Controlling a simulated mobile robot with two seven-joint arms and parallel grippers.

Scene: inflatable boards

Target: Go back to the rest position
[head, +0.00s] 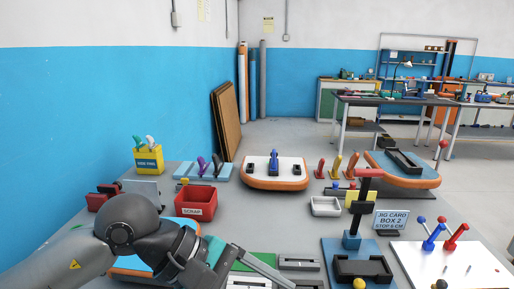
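My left arm (128,222) comes in from the lower left and reaches over the near left of the grey workbench (285,215). Its dark wrist and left gripper (222,262) are at the bottom edge, above a green mat (262,262). The fingertips are not clearly seen, so I cannot tell whether it is open or shut. The arm hides part of a blue and orange board (130,264). My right arm and gripper are not in view.
A red scrap bin (196,204) and yellow box (149,159) stand beyond my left arm. A white board (274,170) with an orange rim lies at the back. A blue fixture with a red-topped post (366,190) and a jig card (390,220) stand at the right.

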